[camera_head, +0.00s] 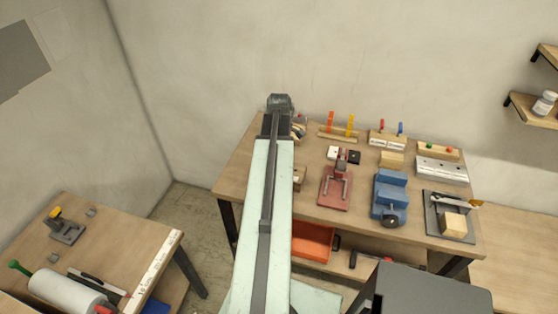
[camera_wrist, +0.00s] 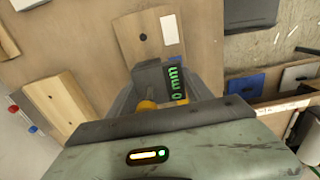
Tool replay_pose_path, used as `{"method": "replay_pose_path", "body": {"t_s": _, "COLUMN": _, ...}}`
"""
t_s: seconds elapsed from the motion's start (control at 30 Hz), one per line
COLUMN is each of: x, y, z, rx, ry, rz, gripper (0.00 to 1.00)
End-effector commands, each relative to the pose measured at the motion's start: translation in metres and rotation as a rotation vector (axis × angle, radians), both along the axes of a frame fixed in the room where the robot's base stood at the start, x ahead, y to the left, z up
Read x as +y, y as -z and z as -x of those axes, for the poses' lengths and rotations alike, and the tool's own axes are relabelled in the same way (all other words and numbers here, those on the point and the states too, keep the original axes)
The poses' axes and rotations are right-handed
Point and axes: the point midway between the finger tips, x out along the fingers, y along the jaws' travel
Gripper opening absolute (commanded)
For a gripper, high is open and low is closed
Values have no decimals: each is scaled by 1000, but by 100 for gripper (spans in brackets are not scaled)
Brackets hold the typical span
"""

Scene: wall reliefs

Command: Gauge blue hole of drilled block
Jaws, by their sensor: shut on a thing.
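My gripper (camera_wrist: 165,92) is shut on a dark gauge (camera_wrist: 176,84) with green digits reading what looks like "0 mm". Orange-yellow parts show beside the gauge, between the grey jaws. Past the jaws in the wrist view is a wooden block (camera_wrist: 124,42) with one dark hole and a white label. I cannot tell if this is the drilled block, and no blue-marked hole is clear. In the head view my gripper (camera_head: 280,104) is at the far end of my arm, over the bench's back left; the arm hides things under it.
The bench (camera_head: 308,205) holds a red fixture (camera_head: 335,190), a blue vise (camera_head: 390,195), and racks with coloured pegs (camera_head: 388,138) along the back. A wooden block (camera_head: 453,224) sits on a dark plate at right. Another wooden piece (camera_wrist: 55,105) lies left in the wrist view.

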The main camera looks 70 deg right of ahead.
Motion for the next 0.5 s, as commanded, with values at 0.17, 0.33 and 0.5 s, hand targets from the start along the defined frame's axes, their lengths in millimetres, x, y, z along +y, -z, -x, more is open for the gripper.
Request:
{"method": "replay_pose_path", "body": {"t_s": 0.17, "x": 0, "y": 5, "z": 0, "rx": 0, "ry": 0, "rz": 0, "gripper": 11}}
{"method": "replay_pose_path", "body": {"t_s": 0.33, "x": 0, "y": 8, "z": 0, "rx": 0, "ry": 1, "rz": 0, "gripper": 11}}
{"method": "replay_pose_path", "body": {"t_s": 0.5, "x": 0, "y": 12, "z": 1, "rx": 0, "ry": 1, "rz": 0, "gripper": 11}}
